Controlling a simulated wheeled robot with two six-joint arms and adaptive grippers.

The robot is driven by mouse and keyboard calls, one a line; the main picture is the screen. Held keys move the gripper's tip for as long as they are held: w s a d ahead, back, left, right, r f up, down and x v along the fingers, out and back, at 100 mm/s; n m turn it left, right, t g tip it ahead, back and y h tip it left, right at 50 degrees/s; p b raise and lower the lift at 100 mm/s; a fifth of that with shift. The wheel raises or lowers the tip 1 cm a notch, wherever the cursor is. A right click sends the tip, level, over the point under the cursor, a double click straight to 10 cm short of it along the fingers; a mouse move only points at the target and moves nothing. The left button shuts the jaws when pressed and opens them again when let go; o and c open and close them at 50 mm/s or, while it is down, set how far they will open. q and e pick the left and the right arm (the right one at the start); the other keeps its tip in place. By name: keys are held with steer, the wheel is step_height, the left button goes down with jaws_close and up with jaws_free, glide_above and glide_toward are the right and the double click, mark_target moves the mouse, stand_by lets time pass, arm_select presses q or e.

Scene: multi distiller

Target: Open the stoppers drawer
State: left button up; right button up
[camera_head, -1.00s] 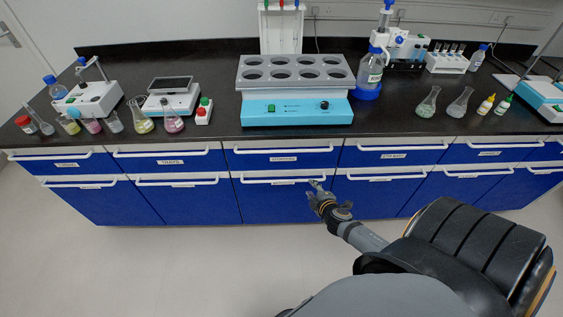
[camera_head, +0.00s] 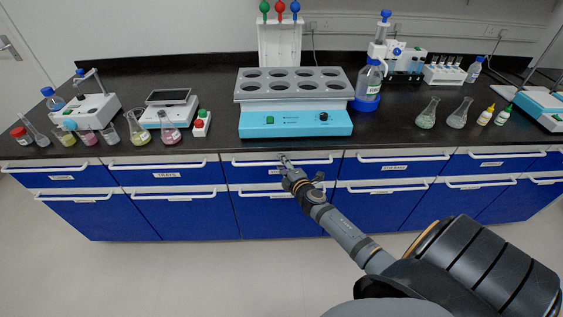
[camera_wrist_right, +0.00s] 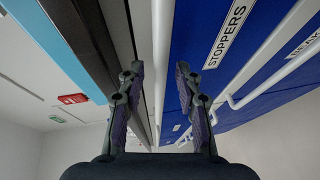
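The stoppers drawer (camera_head: 245,175) is the blue upper drawer in the middle of the bench, and its front is shut. Its label (camera_wrist_right: 226,35) reads STOPPERS in the right wrist view. Its white bar handle (camera_head: 250,163) runs along the top of the front. My right gripper (camera_head: 284,158) is at this handle and partly hides the label in the head view. In the right wrist view the fingers (camera_wrist_right: 158,75) are open, one on each side of the white handle (camera_wrist_right: 160,40), with gaps visible. My left gripper is not in view.
A lower drawer (camera_head: 260,215) with its own white handle lies beneath. A teal-fronted rack (camera_head: 295,124) stands on the black benchtop above. Several flasks, bottles and instruments line the bench. The floor (camera_head: 190,275) in front is clear.

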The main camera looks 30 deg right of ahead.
steer(key=shift+w+f, duration=0.15)
steer(key=shift+w, duration=0.3)
jaws_close()
